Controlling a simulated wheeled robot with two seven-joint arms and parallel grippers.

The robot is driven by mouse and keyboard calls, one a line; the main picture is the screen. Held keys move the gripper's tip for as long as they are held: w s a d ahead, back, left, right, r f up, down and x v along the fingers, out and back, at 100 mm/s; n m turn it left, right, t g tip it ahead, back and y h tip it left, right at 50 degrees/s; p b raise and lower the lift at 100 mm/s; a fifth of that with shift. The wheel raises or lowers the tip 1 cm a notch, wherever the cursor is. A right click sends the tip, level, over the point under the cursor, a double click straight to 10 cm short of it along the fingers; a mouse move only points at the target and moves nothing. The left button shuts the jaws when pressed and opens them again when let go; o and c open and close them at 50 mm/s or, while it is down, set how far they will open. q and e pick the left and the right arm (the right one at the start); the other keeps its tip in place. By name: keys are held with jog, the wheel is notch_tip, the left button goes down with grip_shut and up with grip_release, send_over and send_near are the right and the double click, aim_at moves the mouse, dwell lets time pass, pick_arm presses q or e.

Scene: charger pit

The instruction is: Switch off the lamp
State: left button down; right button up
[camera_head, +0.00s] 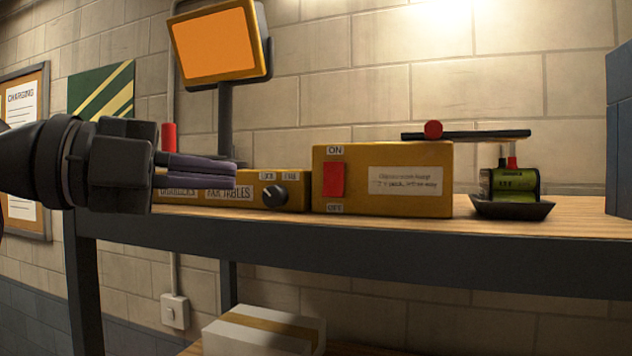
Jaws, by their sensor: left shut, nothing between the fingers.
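A lamp-like head with a glowing orange panel (214,43) sits on a dark post at the back of the bench. A yellow box (395,180) on the bench carries a red rocker switch (333,180), with an ON label above it and a second label, seemingly OFF, below. Which way the rocker is tipped is hard to tell. My left gripper (234,172) is shut and empty, pointing right. It is left of the switch, apart from it, and overlaps the yellow knob panel in the picture. My right gripper is not in view.
A low yellow panel with a black knob (274,195) stands left of the switch box. A black bar with a red knob (433,129) lies over the box top. A green block (514,185) sits in a dark tray (513,210). A blue-grey cabinet (619,130) bounds the right.

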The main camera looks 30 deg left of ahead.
aim_at(311, 220)
pick_arm(q)
jog(key=p+x, duration=0.1)
jog(key=x, duration=0.2)
jog(key=a+p+x, duration=0.1)
jog(key=x, duration=0.2)
jog(key=w+a+p+x, duration=0.1)
jog(key=p+x, duration=0.1)
jog(key=x, duration=0.2)
jog(key=shift+w+d, duration=0.15)
jog(key=shift+w, duration=0.05)
jog(key=shift+w+f, duration=0.15)
jog(key=shift+w, duration=0.2)
